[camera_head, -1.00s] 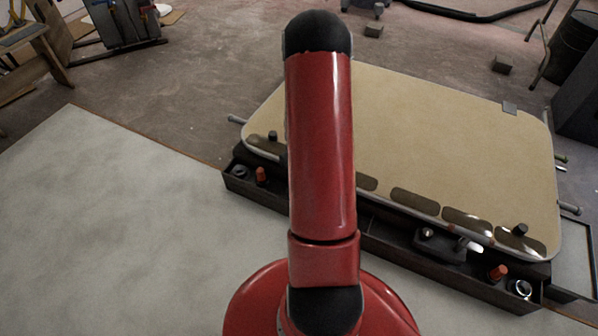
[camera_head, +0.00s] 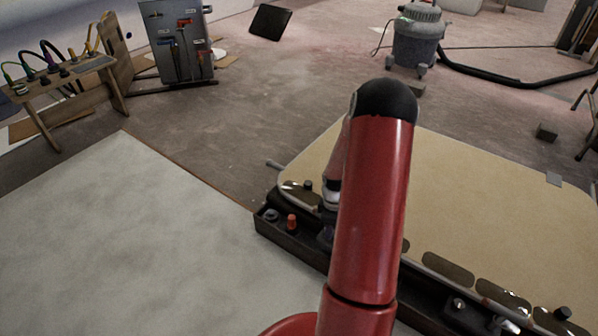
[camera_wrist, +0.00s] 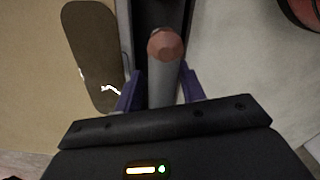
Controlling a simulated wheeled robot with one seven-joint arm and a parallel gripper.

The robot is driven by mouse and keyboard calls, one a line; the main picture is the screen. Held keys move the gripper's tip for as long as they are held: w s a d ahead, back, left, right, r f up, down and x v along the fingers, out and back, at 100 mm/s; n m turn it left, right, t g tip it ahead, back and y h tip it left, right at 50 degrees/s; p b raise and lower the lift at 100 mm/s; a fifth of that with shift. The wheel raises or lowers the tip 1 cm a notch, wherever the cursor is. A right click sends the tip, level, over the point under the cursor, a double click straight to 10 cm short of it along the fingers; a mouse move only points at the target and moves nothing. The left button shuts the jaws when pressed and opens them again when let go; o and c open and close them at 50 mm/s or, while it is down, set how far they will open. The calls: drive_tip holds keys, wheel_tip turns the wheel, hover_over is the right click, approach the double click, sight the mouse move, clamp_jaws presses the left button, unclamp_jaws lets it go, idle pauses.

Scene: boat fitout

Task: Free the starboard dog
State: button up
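A beige hatch panel (camera_head: 480,195) with dark oval patches lies over a long dark tray-like frame (camera_head: 300,243). A pale grey handle (camera_head: 500,322) shows at the lower right of this frame. No label tells which fitting is the starboard dog. My gripper (camera_head: 328,218) is over the frame's left part, partly hidden by my red arm. In the wrist view, my gripper (camera_wrist: 162,88) has its purple fingers on either side of a grey cylinder (camera_wrist: 161,80) with a reddish-brown end. Slim gaps appear beside it; contact is not clear.
An orange knob (camera_head: 292,221) stands at the frame's left end, near a grey bar end (camera_head: 275,164). A pale slab (camera_head: 110,240) lies at left. A tool panel (camera_head: 178,45), a small bench (camera_head: 70,75) and a vacuum (camera_head: 417,40) stand farther back on open floor.

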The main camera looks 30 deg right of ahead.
drive_tip(key=n, duration=0.3)
drive_tip(key=shift+w+d+n+b, duration=0.15)
drive_tip(key=shift+w+n+b, duration=0.15)
drive_tip(key=shift+w+n, duration=0.1)
drive_tip(key=n+b, duration=0.2)
drive_tip(key=n, duration=0.3)
drive_tip(key=shift+f, duration=0.1)
drive_tip(key=shift+n, duration=0.6)
drive_tip(key=r+p, duration=0.1)
drive_tip(key=r, duration=0.2)
drive_tip(key=r+p, duration=0.1)
drive_tip(key=r, duration=0.2)
drive_tip(key=r+p, duration=0.1)
drive_tip(key=r, duration=0.2)
drive_tip(key=shift+a+r, duration=0.35)
drive_tip(key=shift+a, duration=0.05)
drive_tip(key=s+a+r+m+h+p, duration=0.1)
drive_tip(key=a+r+m+p, duration=0.1)
drive_tip(key=a+r+m, duration=0.2)
drive_tip(key=s+a+r+m+t+h+p, duration=0.1)
drive_tip(key=a+r+m, duration=0.4)
drive_tip(key=r, duration=1.4)
drive_tip(key=s+a+p, duration=0.1)
drive_tip(key=a, duration=0.3)
drive_tip(key=shift+s+a+t+h, duration=0.25)
drive_tip(key=shift+a+t+h, duration=0.05)
drive_tip(key=shift+a+h, duration=0.1)
